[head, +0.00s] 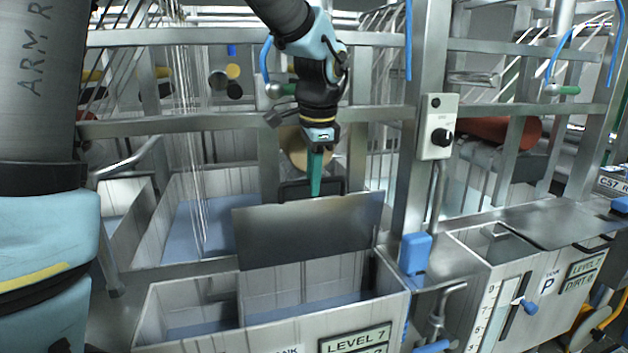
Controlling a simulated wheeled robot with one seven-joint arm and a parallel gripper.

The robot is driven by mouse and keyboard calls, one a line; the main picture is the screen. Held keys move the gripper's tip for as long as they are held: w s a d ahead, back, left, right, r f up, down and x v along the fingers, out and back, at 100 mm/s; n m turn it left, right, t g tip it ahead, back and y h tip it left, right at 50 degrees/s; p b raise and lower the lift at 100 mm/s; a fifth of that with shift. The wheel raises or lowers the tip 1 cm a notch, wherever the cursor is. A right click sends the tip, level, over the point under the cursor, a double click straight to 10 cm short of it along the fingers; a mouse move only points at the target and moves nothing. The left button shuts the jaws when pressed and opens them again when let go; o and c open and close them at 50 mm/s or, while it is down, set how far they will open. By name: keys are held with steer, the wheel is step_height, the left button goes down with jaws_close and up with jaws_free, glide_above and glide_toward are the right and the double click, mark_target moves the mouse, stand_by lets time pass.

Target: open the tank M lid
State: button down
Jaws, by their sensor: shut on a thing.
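The lid (305,235) is a grey metal plate in the head view, tilted up steeply above the front tank (275,333). Its black handle (292,189) is at the top edge. My gripper (315,190) reaches down from above, its teal fingers shut on the handle. The tank shows open below and in front of the plate, with blue liquid inside. The tank's name label is cut off at the bottom edge, so its letter cannot be read. The fingertips are partly hidden at the handle.
A steel post with a switch box (436,127) stands right of the lid, with a blue block (415,254) at its foot. Horizontal rails cross behind my arm. Another tank (490,243) is at the right. White strands (198,190) hang into a blue bath at the left.

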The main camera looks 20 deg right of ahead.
steer(key=shift+a, duration=0.1)
steer(key=c, duration=0.8)
jaws_free()
steer(key=shift+c, duration=0.2)
steer(key=shift+r, duration=0.1)
step_height(320, 180, up, 10)
steer(key=s+b, duration=0.2)
steer(key=b, duration=0.1)
steer(key=shift+r, duration=0.25)
